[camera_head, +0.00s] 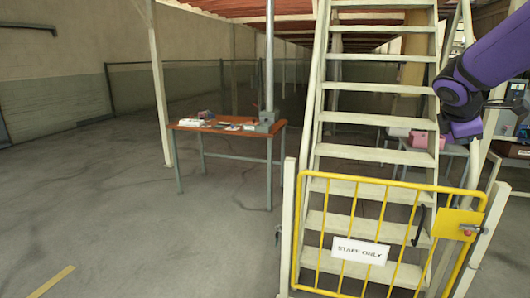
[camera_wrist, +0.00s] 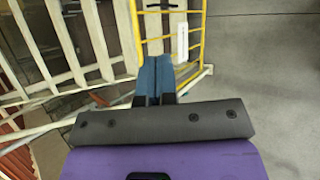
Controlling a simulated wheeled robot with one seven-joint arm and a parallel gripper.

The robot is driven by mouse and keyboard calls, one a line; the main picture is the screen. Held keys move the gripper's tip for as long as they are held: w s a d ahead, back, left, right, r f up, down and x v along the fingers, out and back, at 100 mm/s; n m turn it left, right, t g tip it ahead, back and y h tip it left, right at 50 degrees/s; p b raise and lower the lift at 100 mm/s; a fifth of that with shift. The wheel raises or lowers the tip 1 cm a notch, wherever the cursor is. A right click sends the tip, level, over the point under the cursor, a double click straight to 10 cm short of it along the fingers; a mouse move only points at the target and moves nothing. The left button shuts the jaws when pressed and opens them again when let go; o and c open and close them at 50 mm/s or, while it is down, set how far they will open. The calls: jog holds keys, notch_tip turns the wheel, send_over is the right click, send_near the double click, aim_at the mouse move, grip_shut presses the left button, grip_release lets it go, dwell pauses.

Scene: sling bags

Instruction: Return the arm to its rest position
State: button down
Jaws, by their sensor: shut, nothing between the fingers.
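My purple arm (camera_head: 490,60) reaches in from the upper right of the head view, beside the staircase. My gripper (camera_wrist: 154,72) shows in the wrist view, its two blue fingers pressed together with nothing between them. The fingertips point toward the yellow gate (camera_wrist: 190,52) and the stairs (camera_wrist: 70,40), apparently apart from both. In the head view I cannot make out the fingers.
The yellow gate (camera_head: 318,225) with a "STAFF ONLY" sign (camera_head: 360,250) closes the foot of the stairs (camera_head: 360,153). A dark curved piece (camera_head: 418,226) is at its right. A wooden table (camera_head: 273,147) holds small items. A pink object (camera_head: 419,139) lies behind the stairs. Floor at left is clear.

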jog(key=s+a+m+y, duration=0.2)
jog(key=s+a+m, duration=0.2)
jog(key=s, duration=0.5)
jog(key=s+a+f+m+y, duration=0.1)
jog(key=s+a+m+y, duration=0.1)
jog(key=s+a+m, duration=0.3)
jog(key=s+a+f+m+y, duration=0.1)
jog(key=s+a+m+y, duration=0.2)
jog(key=s+a, duration=0.5)
jog(key=s+m, duration=0.1)
jog(key=s, duration=0.4)
jog(key=shift+f+m, duration=0.25)
jog(key=shift+m, duration=0.05)
jog(key=shift+w, duration=0.15)
